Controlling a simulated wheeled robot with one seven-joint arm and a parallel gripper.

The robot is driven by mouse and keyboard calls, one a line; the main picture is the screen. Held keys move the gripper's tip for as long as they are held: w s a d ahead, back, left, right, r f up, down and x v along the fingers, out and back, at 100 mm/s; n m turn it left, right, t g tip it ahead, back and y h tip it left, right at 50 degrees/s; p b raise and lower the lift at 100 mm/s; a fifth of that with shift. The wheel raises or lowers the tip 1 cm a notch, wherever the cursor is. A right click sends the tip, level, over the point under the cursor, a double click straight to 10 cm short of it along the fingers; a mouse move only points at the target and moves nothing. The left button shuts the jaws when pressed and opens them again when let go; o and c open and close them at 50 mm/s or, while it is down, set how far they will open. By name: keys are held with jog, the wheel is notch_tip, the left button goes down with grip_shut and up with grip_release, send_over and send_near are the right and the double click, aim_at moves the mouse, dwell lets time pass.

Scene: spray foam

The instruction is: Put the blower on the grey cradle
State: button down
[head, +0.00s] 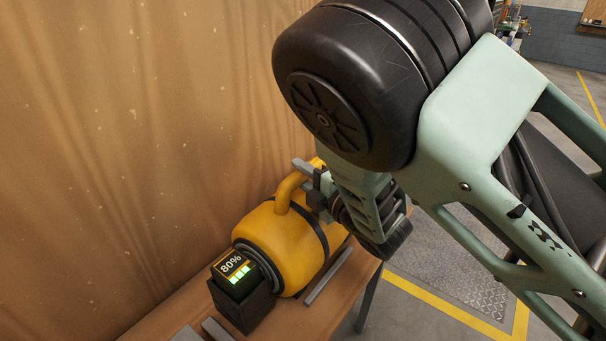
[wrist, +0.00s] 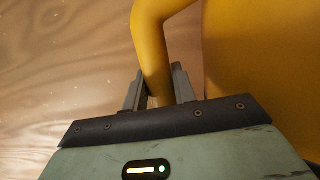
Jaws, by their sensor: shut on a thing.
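The yellow blower (head: 285,245) has a black band, a curved yellow handle and a dark ribbed end, and lies over the wooden table. My gripper (head: 312,182) is shut on the blower's handle, partly hidden behind my arm. In the wrist view the handle (wrist: 154,55) runs down between my two grey fingers (wrist: 158,88), and the blower's body (wrist: 262,60) fills the right side. A grey bar (head: 328,276), perhaps part of the cradle, shows along the blower's right side. I cannot tell whether the blower touches it. My arm hides the blower's far end.
A black box (head: 243,300) with a lit "80%" display stands at the blower's near end. Other grey pieces (head: 215,329) lie at the bottom of the view. A wooden panel (head: 130,130) rises along the left. The table's edge (head: 362,283) is close on the right, with floor beyond.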

jog(key=shift+f+b, duration=0.4)
jog(key=shift+b, duration=0.1)
dwell(0.4)
